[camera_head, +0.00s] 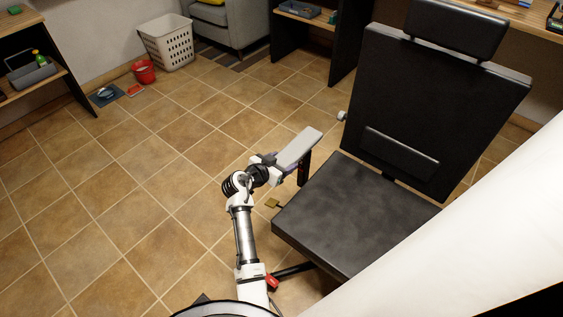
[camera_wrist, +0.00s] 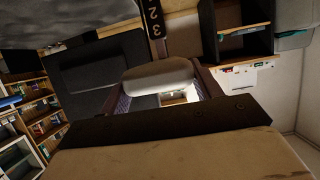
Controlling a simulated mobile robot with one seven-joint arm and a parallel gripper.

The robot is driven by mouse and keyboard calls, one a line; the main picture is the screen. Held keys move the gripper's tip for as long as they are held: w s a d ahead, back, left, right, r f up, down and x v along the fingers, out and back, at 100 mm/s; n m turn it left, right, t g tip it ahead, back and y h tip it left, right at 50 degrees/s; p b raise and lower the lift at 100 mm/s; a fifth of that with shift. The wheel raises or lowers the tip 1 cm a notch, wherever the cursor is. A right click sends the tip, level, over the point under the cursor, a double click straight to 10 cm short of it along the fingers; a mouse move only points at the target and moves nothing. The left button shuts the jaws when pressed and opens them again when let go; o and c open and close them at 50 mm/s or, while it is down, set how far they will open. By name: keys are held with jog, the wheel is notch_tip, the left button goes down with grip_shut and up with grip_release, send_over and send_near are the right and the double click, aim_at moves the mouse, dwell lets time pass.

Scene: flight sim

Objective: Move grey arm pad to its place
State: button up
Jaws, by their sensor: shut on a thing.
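The grey arm pad (camera_head: 299,148) is a long flat bar beside the black chair (camera_head: 350,212), on its left side in the head view. My gripper (camera_head: 273,160) is shut on the pad near its lower-left end. A black upright post (camera_head: 303,168) shows just below the pad; I cannot tell whether they touch. In the wrist view, the pad's rounded grey end (camera_wrist: 158,74) lies between my gripper's fingers (camera_wrist: 160,88). A black post with white numbers (camera_wrist: 153,18) shows beyond it. The pad's underside is hidden in the head view.
A white basket (camera_head: 167,42), a red bucket (camera_head: 144,71) and a blue tray (camera_head: 105,95) stand at the back left. The tiled floor left of my arm is clear.

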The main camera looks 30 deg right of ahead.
jog(key=shift+c, duration=0.7)
notch_tip(320, 180, up, 7)
jog(key=shift+f+p, duration=0.2)
jog(key=shift+p, duration=0.75)
jog(key=o, duration=1.4)
jog(key=shift+r, duration=0.1)
jog(key=shift+s+a, duration=0.15)
jog(key=shift+a, duration=0.35)
jog(key=b+v, duration=0.2)
jog(key=v, duration=1)
jog(key=shift+s+a+r, duration=0.15)
jog(key=shift+a+r, duration=0.05)
jog(key=shift+a, duration=0.1)
